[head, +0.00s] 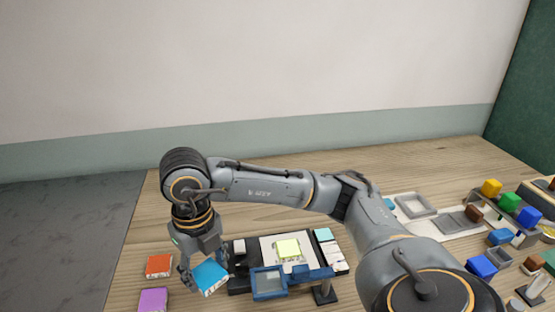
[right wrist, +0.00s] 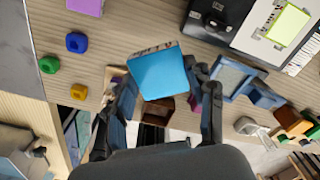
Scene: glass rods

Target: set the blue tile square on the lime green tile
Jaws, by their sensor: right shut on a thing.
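The blue tile (head: 211,279) is held in my right gripper (head: 205,272), left of the black board and above the table. In the right wrist view the blue tile (right wrist: 158,76) sits between the two fingers of the gripper (right wrist: 165,92), its broad face showing. The lime green tile (head: 289,248) lies on a white sheet on the black board, to the right of the gripper. It also shows at the top right of the right wrist view (right wrist: 287,26), apart from the blue tile. My left gripper is not in view.
An orange-red tile (head: 159,265) and a purple tile (head: 153,300) lie left of the gripper. A blue stand with a framed window (head: 268,283) is at the board's front edge. Trays and coloured blocks (head: 491,187) fill the right side.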

